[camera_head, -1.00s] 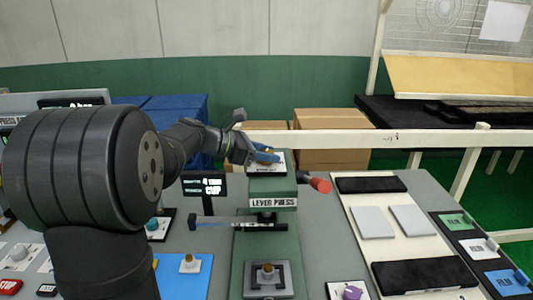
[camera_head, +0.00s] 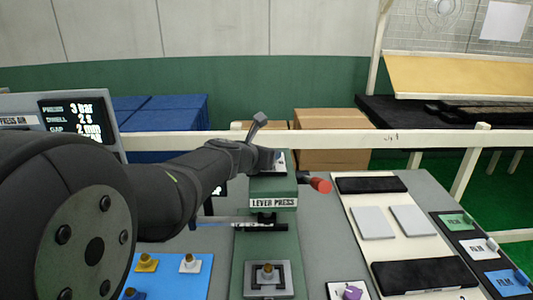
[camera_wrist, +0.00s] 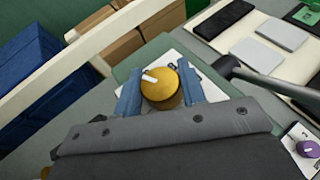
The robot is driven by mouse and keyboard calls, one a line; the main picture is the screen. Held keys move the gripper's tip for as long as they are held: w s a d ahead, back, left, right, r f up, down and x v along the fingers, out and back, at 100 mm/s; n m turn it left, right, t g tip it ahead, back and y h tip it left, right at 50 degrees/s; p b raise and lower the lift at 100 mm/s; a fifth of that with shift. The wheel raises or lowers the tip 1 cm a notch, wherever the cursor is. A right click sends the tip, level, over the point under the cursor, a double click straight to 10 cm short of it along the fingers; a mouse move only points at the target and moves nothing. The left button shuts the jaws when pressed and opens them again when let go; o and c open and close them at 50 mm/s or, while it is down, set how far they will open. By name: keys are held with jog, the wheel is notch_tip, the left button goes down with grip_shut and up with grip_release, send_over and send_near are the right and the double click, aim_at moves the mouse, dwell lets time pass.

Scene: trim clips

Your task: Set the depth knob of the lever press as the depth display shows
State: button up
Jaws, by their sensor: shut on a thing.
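The lever press (camera_head: 273,203) is a green column with a "LEVER PRESS" label. On its top is a white dial plate (camera_head: 280,164), which also shows in the wrist view (camera_wrist: 212,88). The depth knob (camera_wrist: 160,90) is a golden round knob with a white pointer mark, pointing up-left in the wrist view. My gripper (camera_wrist: 160,86) is shut on the knob, one blue finger on each side. Much of the plate's scale is hidden by the fingers. The small display (camera_head: 222,190) left of the press is almost wholly covered by my arm; its reading cannot be read now.
The red-tipped press lever (camera_head: 320,185) sticks out right of the column. A purple knob (camera_head: 352,293) is at the front right. A larger display (camera_head: 76,120) at left shows press, dwell and gap values. A white rail (camera_head: 350,143) runs behind; blue boxes stand beyond.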

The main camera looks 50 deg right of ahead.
jog(key=shift+n+t, duration=0.5)
jog(key=shift+t, duration=0.1)
jog(key=o, duration=1)
jog(key=v, duration=1.7)
jog(key=shift+s+d+r, duration=0.1)
jog(key=shift+s+r, duration=0.25)
jog(key=shift+r, duration=0.05)
